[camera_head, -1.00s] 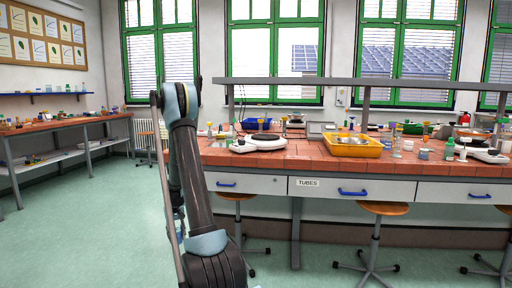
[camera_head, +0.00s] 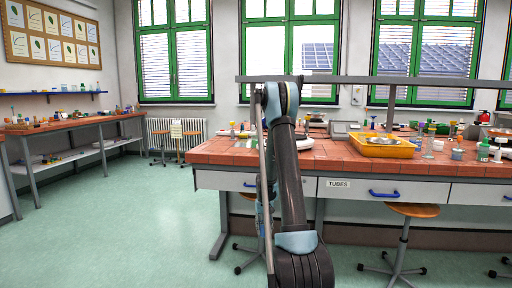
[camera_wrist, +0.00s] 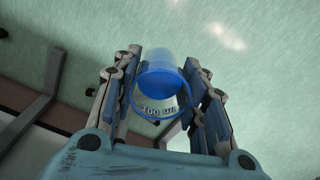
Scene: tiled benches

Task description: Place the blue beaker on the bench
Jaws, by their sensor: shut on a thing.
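The blue beaker (camera_wrist: 161,78) is in the wrist view, between the two fingers of my gripper (camera_wrist: 163,95). The gripper is shut on it. The beaker is see-through with blue contents or tint and "100 ml" lettering. Pale green floor shows behind it. In the head view my arm rises in front of the bench and hides part of it; the gripper and beaker cannot be made out there. The bench (camera_head: 335,163) has a red-brown tiled top and stands ahead, to both sides of my arm.
A yellow tray (camera_head: 384,150) stands on the bench, with bottles and small vessels to its right. The tiled left end of the bench (camera_head: 215,152) looks fairly clear. A grey shelf rail (camera_head: 400,81) runs above. Stools (camera_head: 413,210) stand in front. Another bench (camera_head: 75,124) lines the left wall.

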